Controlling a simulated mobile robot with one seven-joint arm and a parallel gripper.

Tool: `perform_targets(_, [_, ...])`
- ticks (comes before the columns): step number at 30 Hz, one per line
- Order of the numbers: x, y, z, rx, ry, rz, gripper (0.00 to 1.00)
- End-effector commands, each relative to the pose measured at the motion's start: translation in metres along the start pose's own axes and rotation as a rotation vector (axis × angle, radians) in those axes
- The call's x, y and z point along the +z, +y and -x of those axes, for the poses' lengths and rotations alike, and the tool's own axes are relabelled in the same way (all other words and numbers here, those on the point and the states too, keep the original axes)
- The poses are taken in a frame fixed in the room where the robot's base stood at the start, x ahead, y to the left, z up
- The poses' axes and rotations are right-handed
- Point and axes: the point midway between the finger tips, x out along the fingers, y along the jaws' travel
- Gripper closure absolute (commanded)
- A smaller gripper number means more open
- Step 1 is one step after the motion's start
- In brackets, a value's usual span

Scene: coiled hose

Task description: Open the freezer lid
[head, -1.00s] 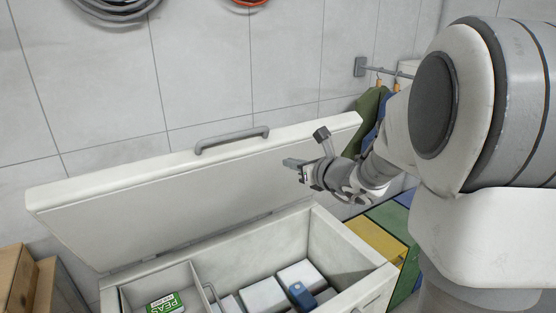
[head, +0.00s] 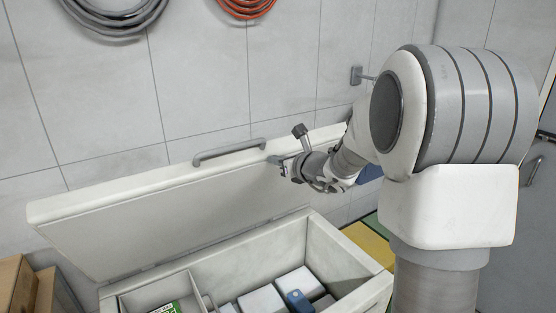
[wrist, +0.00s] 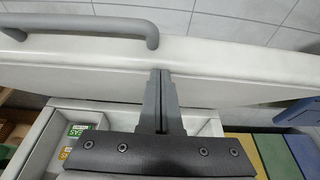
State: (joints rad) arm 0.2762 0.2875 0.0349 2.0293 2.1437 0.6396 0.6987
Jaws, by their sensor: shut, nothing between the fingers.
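The white freezer lid (head: 165,222) stands raised and tilted back toward the tiled wall in the head view. Its grey bar handle (head: 229,151) is on the lid's upper edge. The freezer chest (head: 330,262) below is uncovered. My gripper (head: 275,159) is in front of the lid's inner face, near the top edge and just right of the handle. In the wrist view my gripper (wrist: 160,75) has its fingers together and empty, pointing at the lid (wrist: 225,60), with the handle (wrist: 90,25) ahead to the left. I cannot tell whether the fingertips touch the lid.
Inside the chest are white packages (head: 262,300), a blue item (head: 299,301) and a green peas pack (wrist: 77,131). A grey hose (head: 115,15) and an orange hose (head: 246,8) hang on the wall. Wooden boxes (head: 20,288) stand at left.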

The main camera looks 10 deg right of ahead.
Motion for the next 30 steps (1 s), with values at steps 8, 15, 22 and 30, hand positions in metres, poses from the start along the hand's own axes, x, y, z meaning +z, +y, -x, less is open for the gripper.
perform_targets(8, [0.033, 0.001, -0.022, 0.004, 0.061, 0.001, 1.0])
perform_targets(15, [0.06, 0.001, -0.054, 0.003, 0.095, 0.003, 1.0])
perform_targets(22, [0.075, 0.001, -0.077, 0.0, 0.094, 0.003, 1.0])
perform_targets(30, [0.076, 0.001, -0.08, -0.001, 0.094, 0.002, 1.0])
